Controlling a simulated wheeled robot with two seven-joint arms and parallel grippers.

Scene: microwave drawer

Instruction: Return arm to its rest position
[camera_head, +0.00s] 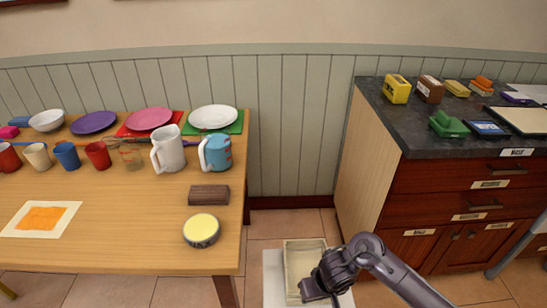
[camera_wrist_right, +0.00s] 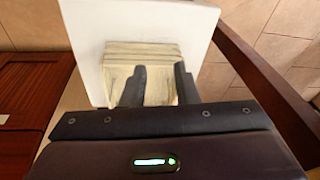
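My right arm comes in from the bottom right of the head view. Its gripper (camera_head: 312,291) hangs low over a beige, tray-like thing (camera_head: 300,252) in the gap between table and cabinet. In the right wrist view the two dark fingers of my right gripper (camera_wrist_right: 160,85) stand apart. Between and beyond them is the beige, ridged surface (camera_wrist_right: 140,52) with a white panel (camera_wrist_right: 85,45) around it. I see nothing clearly held; whether the fingers touch the beige thing I cannot tell. My left arm and gripper are in no view.
A wooden table (camera_head: 130,240) on the left holds plates, cups, a white pitcher (camera_head: 168,148) and a round yellow-topped tin (camera_head: 201,230). A dark-topped cabinet (camera_head: 400,125) with red-brown drawers stands on the right. Tiled floor (camera_head: 270,228) lies between them.

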